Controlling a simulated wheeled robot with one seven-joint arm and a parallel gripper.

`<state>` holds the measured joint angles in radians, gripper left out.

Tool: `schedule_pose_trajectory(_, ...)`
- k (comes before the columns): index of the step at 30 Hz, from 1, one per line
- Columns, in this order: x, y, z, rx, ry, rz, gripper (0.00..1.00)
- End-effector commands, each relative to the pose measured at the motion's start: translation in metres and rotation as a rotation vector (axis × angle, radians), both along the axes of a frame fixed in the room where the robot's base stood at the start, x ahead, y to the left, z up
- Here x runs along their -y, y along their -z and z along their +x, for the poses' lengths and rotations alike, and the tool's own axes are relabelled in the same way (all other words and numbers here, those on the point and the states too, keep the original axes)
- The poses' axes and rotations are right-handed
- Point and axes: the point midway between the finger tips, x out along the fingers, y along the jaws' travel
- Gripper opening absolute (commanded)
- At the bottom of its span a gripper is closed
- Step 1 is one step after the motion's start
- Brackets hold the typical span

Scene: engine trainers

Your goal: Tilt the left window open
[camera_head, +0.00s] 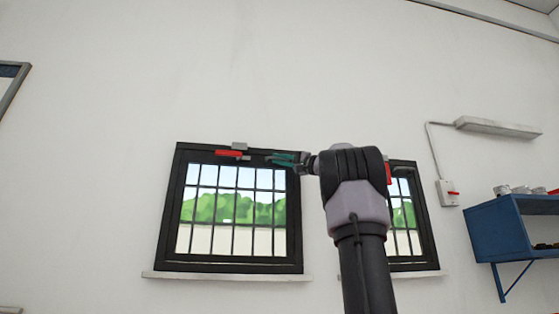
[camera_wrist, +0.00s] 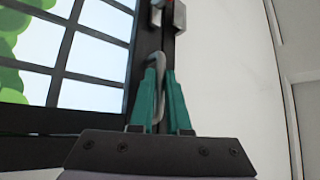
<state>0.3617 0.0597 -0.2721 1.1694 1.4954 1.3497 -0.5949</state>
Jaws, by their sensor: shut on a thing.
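The left window (camera_head: 235,206) has a black frame and a barred pane, with trees painted behind it. A red and grey fitting (camera_head: 231,152) sits on its top edge, left of my gripper. My gripper (camera_head: 274,158) is at the top right part of this window, its teal fingers pointing left. In the wrist view my gripper (camera_wrist: 160,72) is shut on a grey curved handle (camera_wrist: 157,60) at the window frame. The fingers cover part of the handle. I cannot tell whether the window is tilted at all.
A second barred window (camera_head: 405,215) stands to the right, partly hidden by my arm. A blue shelf (camera_head: 500,232) with small items is at the far right. A white sill (camera_head: 225,276) runs under the left window. The wall above is bare.

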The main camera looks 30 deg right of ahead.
Motion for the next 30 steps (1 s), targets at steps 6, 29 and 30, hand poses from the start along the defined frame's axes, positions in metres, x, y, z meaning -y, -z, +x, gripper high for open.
schedule_pose_trajectory(6,0.000,0.001,0.001,-0.002,0.000,0.000,0.00)
schedule_pose_trajectory(29,-0.009,0.007,-0.031,0.077,-0.003,-0.023,0.00)
schedule_pose_trajectory(30,-0.012,0.009,-0.041,0.103,-0.003,-0.029,0.00)
